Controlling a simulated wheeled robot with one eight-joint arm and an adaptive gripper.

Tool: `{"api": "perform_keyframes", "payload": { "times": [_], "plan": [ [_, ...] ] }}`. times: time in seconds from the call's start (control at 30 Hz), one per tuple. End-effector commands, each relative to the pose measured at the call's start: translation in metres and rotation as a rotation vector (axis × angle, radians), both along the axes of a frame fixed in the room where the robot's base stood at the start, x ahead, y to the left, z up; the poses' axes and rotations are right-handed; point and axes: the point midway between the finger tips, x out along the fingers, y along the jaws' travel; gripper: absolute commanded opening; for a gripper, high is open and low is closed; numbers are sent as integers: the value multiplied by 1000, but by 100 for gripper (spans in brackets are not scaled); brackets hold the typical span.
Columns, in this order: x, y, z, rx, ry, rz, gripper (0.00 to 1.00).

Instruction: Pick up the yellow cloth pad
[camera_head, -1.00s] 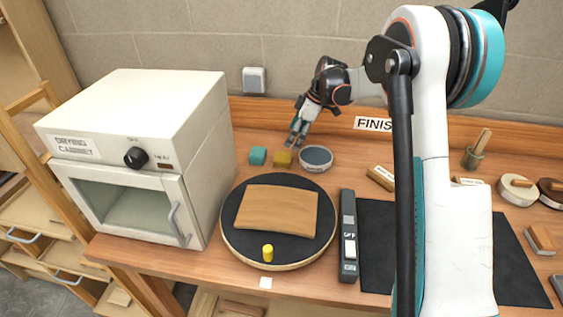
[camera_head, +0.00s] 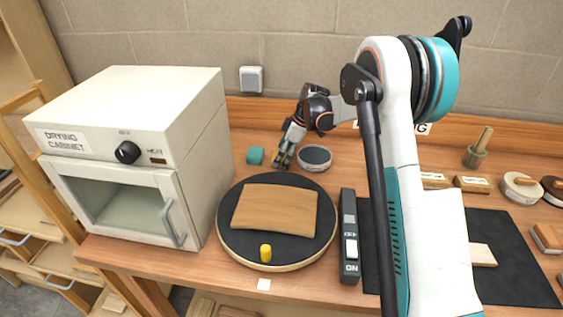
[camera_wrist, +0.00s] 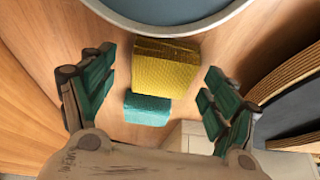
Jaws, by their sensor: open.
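The yellow cloth pad (camera_wrist: 165,66) is a textured block on the wooden bench, seen in the wrist view between my open fingers. My gripper (camera_wrist: 160,68) points down at it, with one teal finger on each side and visible gaps between fingers and pad. In the head view my gripper (camera_head: 281,159) is over the pad's spot and largely hides it. A teal pad (camera_wrist: 147,108) lies beside the yellow one; in the head view it is left of my gripper (camera_head: 255,155).
A round grey-topped tin (camera_head: 314,157) stands close to the right of my gripper. A dark turntable (camera_head: 226,222) with a curved wood sheet (camera_head: 275,208) and a yellow peg (camera_head: 265,252) is in front. The drying cabinet (camera_head: 130,150) stands left.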

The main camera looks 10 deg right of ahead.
Motion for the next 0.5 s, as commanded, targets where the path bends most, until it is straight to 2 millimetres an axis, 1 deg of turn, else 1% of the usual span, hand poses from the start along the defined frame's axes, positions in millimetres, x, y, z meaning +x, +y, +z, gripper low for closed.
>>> {"api": "perform_keyframes", "payload": {
  "times": [0.07,0.17,0.2,0.23,0.27,0.5],
  "plan": [
    [0,0,1,0,0,0,80],
    [0,0,1,0,0,0,60],
    [0,0,1,0,0,0,50],
    [0,0,1,0,0,0,44],
    [0,0,1,0,0,0,40],
    [0,0,1,0,0,0,40]
  ]
}}
